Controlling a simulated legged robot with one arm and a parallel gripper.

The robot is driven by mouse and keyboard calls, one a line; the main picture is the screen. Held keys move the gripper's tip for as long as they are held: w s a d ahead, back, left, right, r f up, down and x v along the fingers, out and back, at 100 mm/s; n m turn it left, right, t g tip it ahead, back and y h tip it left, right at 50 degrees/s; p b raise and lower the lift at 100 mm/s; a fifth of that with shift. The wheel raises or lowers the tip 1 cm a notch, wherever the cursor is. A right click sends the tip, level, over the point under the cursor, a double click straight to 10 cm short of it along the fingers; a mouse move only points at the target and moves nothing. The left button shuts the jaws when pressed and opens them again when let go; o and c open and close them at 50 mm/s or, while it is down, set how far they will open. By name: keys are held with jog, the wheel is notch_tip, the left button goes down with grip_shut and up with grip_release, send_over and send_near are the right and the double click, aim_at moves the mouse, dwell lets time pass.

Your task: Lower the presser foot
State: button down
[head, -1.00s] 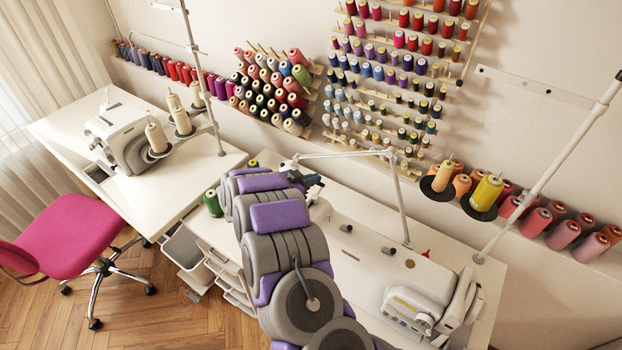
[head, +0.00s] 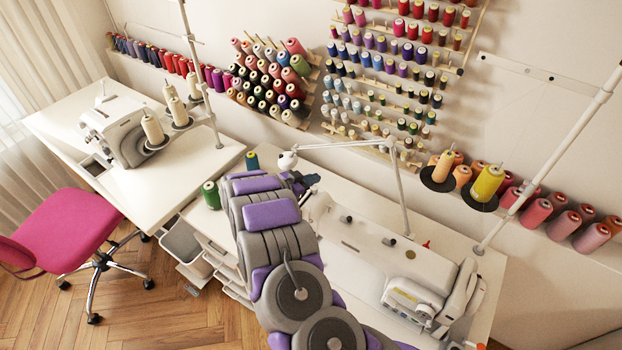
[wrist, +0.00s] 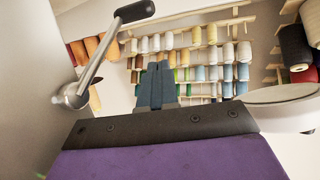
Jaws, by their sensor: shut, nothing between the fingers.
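The white sewing machine (head: 385,250) stands on the white table, its left end close to my gripper (head: 303,183). In the wrist view my gripper (wrist: 157,86) shows dark blue-grey fingers that are shut and empty. A metal lever (wrist: 90,70) with a black grip is left of the fingers, angled up to the right from a round pivot on a pale surface. The fingers are apart from the lever in the picture. I cannot make out the presser foot itself in either view.
Thread racks (head: 385,85) cover the wall behind. A thin white lamp arm (head: 400,190) rises behind the machine. A pale rounded part (wrist: 290,95) is close on the right in the wrist view. Green spools (head: 210,194) stand at the table's left end. A pink chair (head: 68,228) is at left.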

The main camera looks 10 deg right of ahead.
jog(key=shift+a, duration=0.1)
jog(key=s+a+r, duration=0.3)
jog(key=s+a, duration=0.1)
jog(key=s, duration=0.1)
jog(key=shift+a, duration=0.35)
dwell(0.4)
jog(key=shift+w, duration=0.1)
